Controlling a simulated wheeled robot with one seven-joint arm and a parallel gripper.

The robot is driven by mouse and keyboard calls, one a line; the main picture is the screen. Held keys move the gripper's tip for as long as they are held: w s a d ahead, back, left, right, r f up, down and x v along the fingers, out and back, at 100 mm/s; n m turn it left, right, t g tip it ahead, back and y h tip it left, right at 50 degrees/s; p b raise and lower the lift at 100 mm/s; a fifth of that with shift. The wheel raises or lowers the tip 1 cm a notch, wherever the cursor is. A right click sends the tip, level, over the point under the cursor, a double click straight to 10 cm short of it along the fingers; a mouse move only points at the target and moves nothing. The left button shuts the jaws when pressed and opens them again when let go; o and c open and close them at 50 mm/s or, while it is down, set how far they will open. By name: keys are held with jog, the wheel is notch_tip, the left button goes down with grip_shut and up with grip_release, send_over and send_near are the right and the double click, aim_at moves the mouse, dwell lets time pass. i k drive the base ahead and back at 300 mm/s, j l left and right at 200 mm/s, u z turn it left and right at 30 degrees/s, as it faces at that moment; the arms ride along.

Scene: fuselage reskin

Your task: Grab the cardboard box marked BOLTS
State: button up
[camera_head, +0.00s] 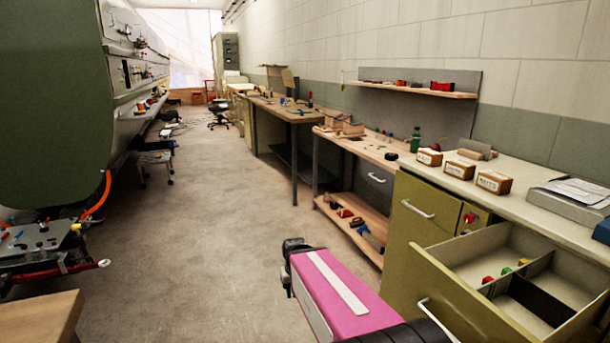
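Three small brown cardboard boxes with white labels stand in a row on the pale counter (545,204) at the right. They are the far box (429,157), the middle box (459,169) and the near box (492,182). The label print is too small and blurred for me to tell which one reads BOLTS. A pink link of my arm with dark joints shows at the bottom centre, apart from the boxes and lower than the counter. I cannot make out my gripper's fingers in this view.
An open drawer (452,295) juts from the green cabinet (412,222) below the boxes, with small coloured items inside. A grey binder-like case (570,203) lies right of the boxes. A green bottle (415,140) stands beyond them. The central floor (215,220) is clear.

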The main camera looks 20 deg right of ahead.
aim_at(431, 158)
jog(key=i+u, duration=0.2)
jog(key=i, duration=1.6)
jog(key=i+z, duration=0.25)
jog(key=i, duration=0.25)
jog(key=i+z, duration=0.25)
jog(key=i, duration=0.25)
jog(key=i+j+z, duration=0.25)
jog(key=i, duration=0.2)
